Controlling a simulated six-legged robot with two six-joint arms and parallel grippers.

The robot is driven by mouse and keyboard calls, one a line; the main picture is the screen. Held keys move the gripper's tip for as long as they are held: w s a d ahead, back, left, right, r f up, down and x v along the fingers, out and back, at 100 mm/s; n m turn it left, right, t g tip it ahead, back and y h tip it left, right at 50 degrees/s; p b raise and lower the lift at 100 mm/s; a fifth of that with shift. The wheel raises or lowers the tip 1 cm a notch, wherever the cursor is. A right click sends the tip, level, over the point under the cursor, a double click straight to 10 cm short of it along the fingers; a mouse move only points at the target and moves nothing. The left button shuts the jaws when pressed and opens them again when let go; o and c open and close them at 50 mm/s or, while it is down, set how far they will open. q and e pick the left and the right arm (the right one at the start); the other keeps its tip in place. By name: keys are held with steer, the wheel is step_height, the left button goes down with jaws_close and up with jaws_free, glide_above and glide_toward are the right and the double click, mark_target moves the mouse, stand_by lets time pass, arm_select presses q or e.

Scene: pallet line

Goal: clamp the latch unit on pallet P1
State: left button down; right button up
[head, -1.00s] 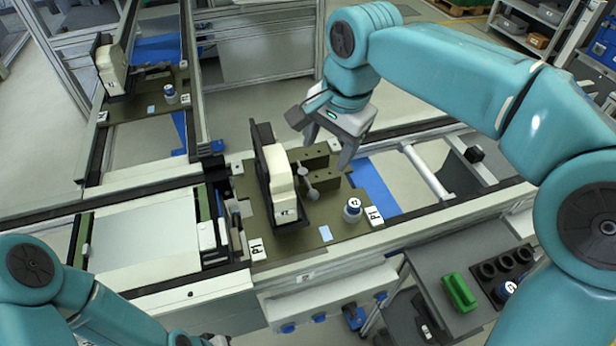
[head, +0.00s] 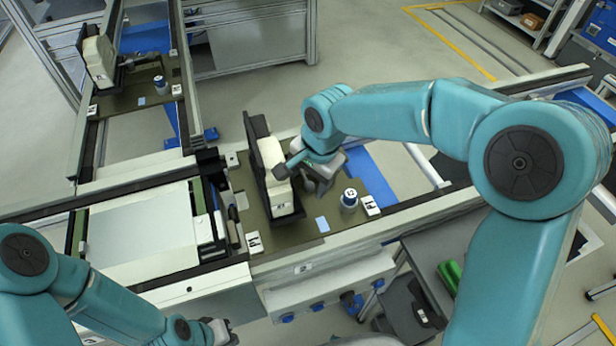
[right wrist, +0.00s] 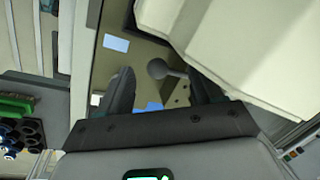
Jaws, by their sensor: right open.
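Pallet P1 (head: 310,240) is an olive plate on the line, bearing P1 labels. The cream latch unit (head: 273,172) stands on it against a dark upright plate (head: 257,130); it fills the upper right of the right wrist view (right wrist: 245,45). My right gripper (head: 318,190) is low over the pallet, just right of the unit. In the right wrist view its fingers (right wrist: 162,92) are open, with a grey ball-ended lever (right wrist: 157,68) showing between them; I cannot tell whether they touch it. In the head view the gripper hides the lever. My left gripper (head: 220,332) is at the bottom edge, its jaws unclear.
A white-and-blue cylinder (head: 349,200) stands on the pallet, right of my right gripper. A second pallet (head: 140,100) with a similar cream unit (head: 99,62) is at back left. A side cart (head: 428,265) carries a green piece (head: 449,277).

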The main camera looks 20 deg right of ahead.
steer(key=shift+w+d+f, duration=0.1)
steer(key=shift+w+f, duration=0.15)
steer(key=shift+f, duration=0.2)
steer(key=shift+w+d+f, duration=0.1)
steer(key=shift+w+f, duration=0.15)
steer(key=shift+f, duration=0.2)
steer(key=shift+s+a+r, duration=0.2)
steer(key=shift+s, duration=0.1)
steer(key=shift+w+f, duration=0.1)
steer(key=shift+w, duration=0.05)
jaws_close()
